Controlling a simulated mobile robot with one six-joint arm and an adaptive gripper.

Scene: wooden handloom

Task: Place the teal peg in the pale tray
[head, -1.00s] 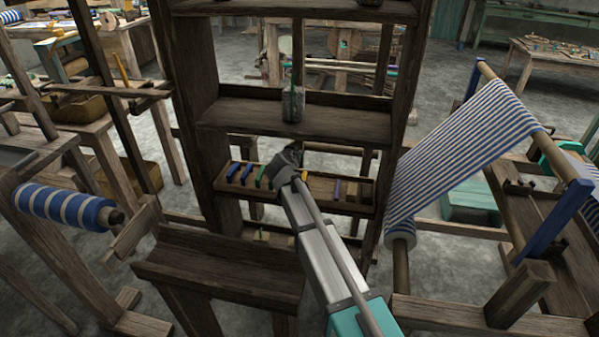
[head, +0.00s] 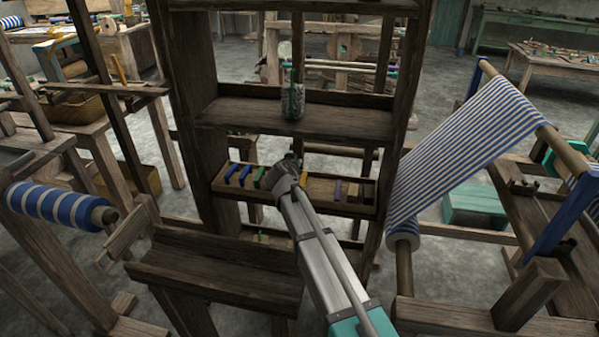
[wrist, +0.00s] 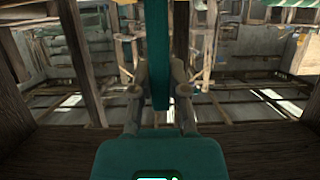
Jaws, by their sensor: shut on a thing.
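My gripper (wrist: 158,78) is shut on the teal peg (wrist: 159,45), which stands upright between the fingers and runs up out of the top of the wrist view. In the head view my gripper (head: 290,163) is at the front of the shelf unit, by a long wooden rack (head: 325,207) with coloured pegs; the held peg cannot be made out there. A glass jar (head: 293,104) with a teal-green stick in it stands on the shelf above. I cannot make out a pale tray for certain; my arm hides part of the rack and the level below.
Blue pegs (head: 231,172) and a green peg (head: 260,177) are in the rack left of my gripper. Wooden posts (head: 393,120) flank the shelf unit. A bench (head: 215,275) stands in front, and a loom with striped cloth (head: 465,150) is at the right.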

